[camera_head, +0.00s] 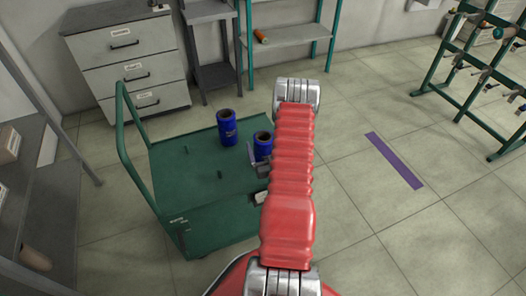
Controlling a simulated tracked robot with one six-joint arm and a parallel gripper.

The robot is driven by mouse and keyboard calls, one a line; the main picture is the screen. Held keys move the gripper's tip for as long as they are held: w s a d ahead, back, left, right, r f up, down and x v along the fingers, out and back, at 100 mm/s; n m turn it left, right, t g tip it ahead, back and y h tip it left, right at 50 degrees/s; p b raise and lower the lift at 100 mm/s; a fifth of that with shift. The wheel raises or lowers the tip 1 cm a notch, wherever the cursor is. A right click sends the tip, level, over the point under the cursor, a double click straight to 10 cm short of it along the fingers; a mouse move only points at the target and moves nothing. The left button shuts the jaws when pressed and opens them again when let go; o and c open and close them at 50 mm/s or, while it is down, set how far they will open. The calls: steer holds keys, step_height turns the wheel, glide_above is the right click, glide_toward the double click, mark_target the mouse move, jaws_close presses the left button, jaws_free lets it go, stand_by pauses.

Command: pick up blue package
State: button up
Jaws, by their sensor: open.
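Two blue packages with dark hollow cores stand upright on top of a green cart. One blue package (227,132) shows whole, with small light lettering on its side. The other blue package (263,141) is to its right, and its lower part is partly hidden by my gripper and arm. My gripper (257,163) is dark grey and open, low in front of the right package. My red arm hides part of the gripper. I cannot tell whether its fingers touch the package.
The green cart (185,165) has short pegs on top and a raised handle at its left. A drawer cabinet (130,62) and a green shelf (290,37) stand behind. A green rack (470,75) is at the right. Open floor with a purple strip (394,160) lies between.

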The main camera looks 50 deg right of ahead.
steer(key=shift+w+d, duration=0.35)
steer(key=shift+w, duration=0.05)
steer(key=c, duration=1.5)
steer(key=shift+o, duration=0.2)
step_height(320, 180, up, 10)
steer(key=shift+s, duration=0.15)
stand_by(1.0)
